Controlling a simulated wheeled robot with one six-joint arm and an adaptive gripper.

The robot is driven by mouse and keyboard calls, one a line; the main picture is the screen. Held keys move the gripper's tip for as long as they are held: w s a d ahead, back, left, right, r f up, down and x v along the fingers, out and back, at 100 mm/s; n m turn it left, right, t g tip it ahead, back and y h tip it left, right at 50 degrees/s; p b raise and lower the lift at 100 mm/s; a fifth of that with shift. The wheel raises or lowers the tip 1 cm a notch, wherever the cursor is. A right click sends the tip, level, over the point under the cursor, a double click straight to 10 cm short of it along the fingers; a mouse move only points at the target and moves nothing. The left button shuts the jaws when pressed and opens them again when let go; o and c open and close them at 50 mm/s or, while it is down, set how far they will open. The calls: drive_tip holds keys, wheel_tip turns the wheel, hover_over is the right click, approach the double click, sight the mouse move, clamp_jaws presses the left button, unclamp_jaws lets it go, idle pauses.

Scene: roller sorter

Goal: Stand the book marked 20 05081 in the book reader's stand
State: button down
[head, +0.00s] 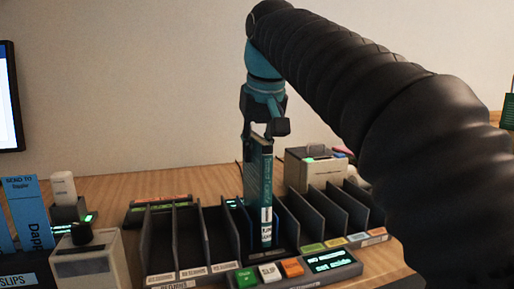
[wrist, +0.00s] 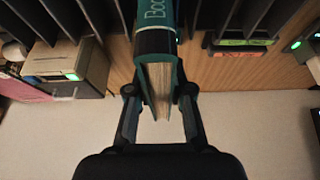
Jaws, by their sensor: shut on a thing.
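A teal book (head: 265,190) stands upright in my gripper (head: 263,128), spine toward the head camera. White labels sit low on its spine; their number is too small to read. My gripper is shut on the book's upper end. In the wrist view the book (wrist: 158,42) is between the two fingers (wrist: 160,95), pages showing. The book reader (head: 328,262) has a lit dark display and green, white and orange buttons. Its dark stand (head: 286,228) is behind these, with the book's lower end at it. I cannot tell whether the book rests on the stand's floor.
Dark dividers marked for returns (head: 175,240) stand left of the book, and more dividers (head: 335,212) stand right. A beige device (head: 308,166) is behind. A slips box (head: 92,262) and blue slips (head: 28,212) are at the left.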

drive_tip(key=shift+f+b, duration=0.35)
drive_tip(key=shift+f, duration=0.2)
drive_tip(key=c, duration=1)
unclamp_jaws()
drive_tip(key=shift+o, duration=0.2)
drive_tip(key=v, duration=1.2)
drive_tip(key=shift+d+f, duration=0.1)
